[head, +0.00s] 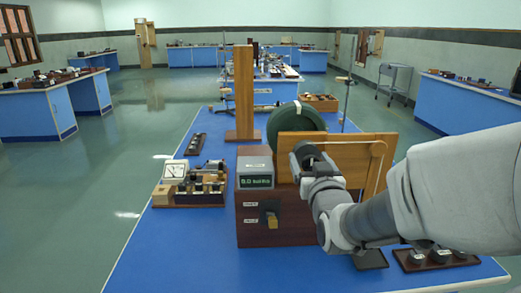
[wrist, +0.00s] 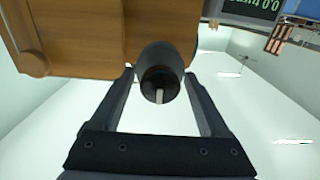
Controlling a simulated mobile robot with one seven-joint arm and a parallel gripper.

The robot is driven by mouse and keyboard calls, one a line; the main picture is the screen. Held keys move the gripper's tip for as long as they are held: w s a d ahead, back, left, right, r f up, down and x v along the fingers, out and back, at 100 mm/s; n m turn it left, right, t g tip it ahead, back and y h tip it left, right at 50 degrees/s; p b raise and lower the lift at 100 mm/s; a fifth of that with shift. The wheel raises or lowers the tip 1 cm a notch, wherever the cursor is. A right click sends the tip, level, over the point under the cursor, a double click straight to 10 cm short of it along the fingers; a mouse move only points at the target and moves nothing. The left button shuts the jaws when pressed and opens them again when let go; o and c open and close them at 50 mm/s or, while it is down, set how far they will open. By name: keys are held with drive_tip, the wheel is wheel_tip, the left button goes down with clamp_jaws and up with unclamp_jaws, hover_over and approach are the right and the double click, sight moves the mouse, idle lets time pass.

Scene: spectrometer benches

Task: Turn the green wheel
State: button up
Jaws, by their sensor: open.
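The green wheel (head: 296,119) is a dark green disc standing upright on the bench, behind a wooden panel (head: 345,152) that hides its lower part. My gripper (head: 305,158) is in front of the panel, just right of the grey display box. In the wrist view, my gripper (wrist: 159,80) is open, with one finger on each side of a dark round hub or knob (wrist: 155,58) with a pale slot in its end. I cannot tell whether the fingers touch it. The wheel's disc is not clearly seen in the wrist view.
The grey display box (head: 256,173) sits on a dark wooden base (head: 262,235). A tall wooden post (head: 244,90) stands behind. A box of small parts (head: 190,190) is at left. The blue bench top (head: 190,250) is clear at front left.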

drive_tip(key=shift+w, duration=1.1)
clamp_jaws()
